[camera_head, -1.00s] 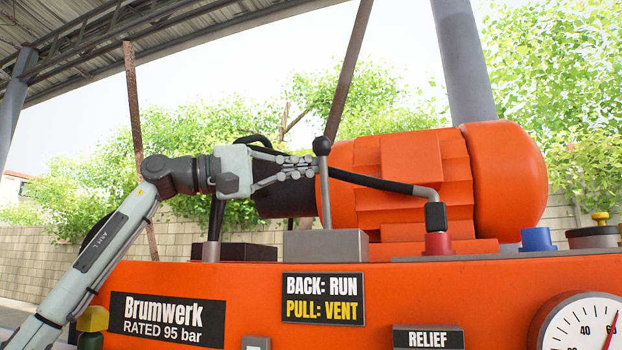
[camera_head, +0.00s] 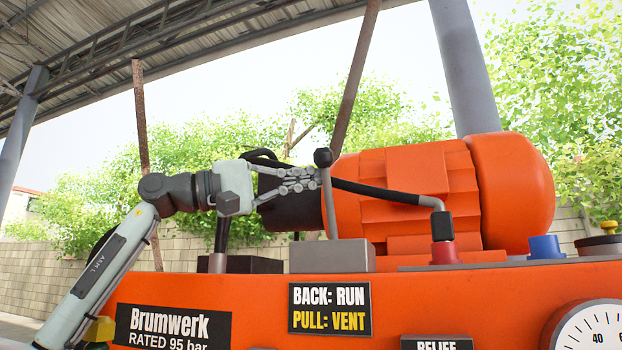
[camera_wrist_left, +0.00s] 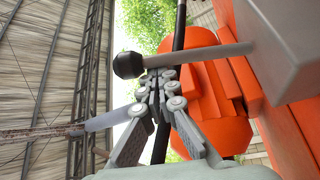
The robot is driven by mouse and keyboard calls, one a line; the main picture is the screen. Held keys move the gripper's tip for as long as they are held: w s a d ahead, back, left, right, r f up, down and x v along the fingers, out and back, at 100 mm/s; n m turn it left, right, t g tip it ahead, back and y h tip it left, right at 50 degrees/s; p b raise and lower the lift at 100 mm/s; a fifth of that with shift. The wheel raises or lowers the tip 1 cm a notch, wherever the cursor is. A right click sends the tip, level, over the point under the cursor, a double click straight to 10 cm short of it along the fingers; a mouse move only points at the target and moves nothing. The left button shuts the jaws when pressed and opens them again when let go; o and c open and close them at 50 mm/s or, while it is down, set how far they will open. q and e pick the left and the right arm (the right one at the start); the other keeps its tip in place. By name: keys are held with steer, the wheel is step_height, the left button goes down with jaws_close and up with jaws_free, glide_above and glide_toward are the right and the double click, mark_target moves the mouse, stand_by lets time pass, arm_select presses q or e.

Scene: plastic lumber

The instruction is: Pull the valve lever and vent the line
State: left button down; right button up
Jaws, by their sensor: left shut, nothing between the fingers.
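The valve lever (camera_head: 327,205) is a grey shaft with a black ball knob (camera_head: 323,157), standing nearly upright on a grey block (camera_head: 331,256) on the orange machine. My left gripper (camera_head: 316,179) comes in from the left, shut and empty, with its fingertips beside the shaft just below the knob. In the left wrist view the lever (camera_wrist_left: 205,57) crosses close past the gripper's fingertips (camera_wrist_left: 160,85); I cannot tell if they touch. A label (camera_head: 330,308) reads "BACK: RUN, PULL: VENT". My right gripper is out of view.
A black hose (camera_head: 375,188) runs behind the lever to a red fitting (camera_head: 444,253). An orange motor (camera_head: 430,195) fills the space behind. A blue cap (camera_head: 544,246) and a pressure gauge (camera_head: 597,330), partly cut off, are at the right.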

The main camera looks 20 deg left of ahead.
arm_select(q)
steer(key=shift+s, duration=0.15)
steer(key=v, duration=1.2)
steer(key=shift+f, duration=0.1)
